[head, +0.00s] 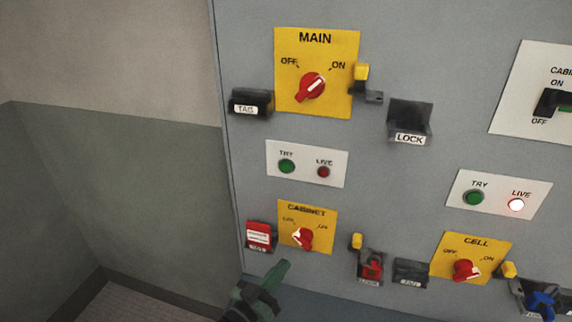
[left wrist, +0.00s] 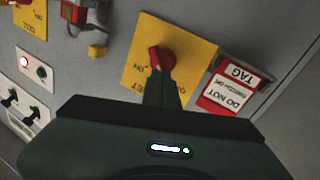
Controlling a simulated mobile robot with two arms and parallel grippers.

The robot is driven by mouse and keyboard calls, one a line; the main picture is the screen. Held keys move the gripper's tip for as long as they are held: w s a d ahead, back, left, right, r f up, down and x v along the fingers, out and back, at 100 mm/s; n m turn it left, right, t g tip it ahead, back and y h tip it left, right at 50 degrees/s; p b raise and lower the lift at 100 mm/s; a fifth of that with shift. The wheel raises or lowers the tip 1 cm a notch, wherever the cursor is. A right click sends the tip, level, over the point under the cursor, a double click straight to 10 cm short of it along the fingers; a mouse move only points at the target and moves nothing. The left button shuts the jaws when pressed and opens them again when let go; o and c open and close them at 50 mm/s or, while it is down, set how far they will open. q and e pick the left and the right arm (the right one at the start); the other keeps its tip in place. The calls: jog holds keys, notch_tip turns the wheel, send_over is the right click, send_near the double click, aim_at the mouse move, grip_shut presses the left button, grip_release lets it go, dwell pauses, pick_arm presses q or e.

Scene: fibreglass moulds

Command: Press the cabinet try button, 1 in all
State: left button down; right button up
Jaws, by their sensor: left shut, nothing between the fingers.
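A white TRY/LIVE plate (head: 335,179) sits above the yellow CABINET switch panel (head: 325,212). It has a green TRY button (head: 286,166) and a dark red, unlit LIVE lamp (head: 323,172). The plate itself does not name its switch. The CABINET panel has a red knob (head: 303,238); the knob also shows in the left wrist view (left wrist: 162,59). My left gripper (head: 284,267) is shut and empty, below the CABINET panel in the picture and apart from the green button. In the left wrist view its fingers (left wrist: 162,82) overlap the yellow panel; contact cannot be told. My right gripper is out of view.
A second TRY/LIVE plate (head: 497,196) has a lit lamp, above the CELL panel (head: 492,242). A red tag holder (head: 260,235) and a red lock (head: 371,268) flank the CABINET panel. The MAIN panel (head: 340,48) is above. Bare grey wall (head: 110,60) lies left.

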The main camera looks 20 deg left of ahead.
aim_at(285, 167)
pick_arm(q)
notch_tip(285, 167, up, 22)
jog(key=s+a+n+t+h+p, duration=0.1)
jog(key=a+n+t+h, duration=0.1)
jog(key=t, duration=0.5)
jog(key=shift+s+a+f+p, duration=0.15)
jog(key=shift+s+a+p, duration=0.15)
jog(key=shift+s+p, duration=0.1)
jog(key=shift+w, duration=0.15)
jog(key=w+b, duration=0.4)
jog(key=w, duration=0.4)
jog(key=shift+w+d+b, duration=0.15)
jog(key=shift+w+b, duration=0.15)
jog(key=shift+b, duration=0.1)
dwell(0.5)
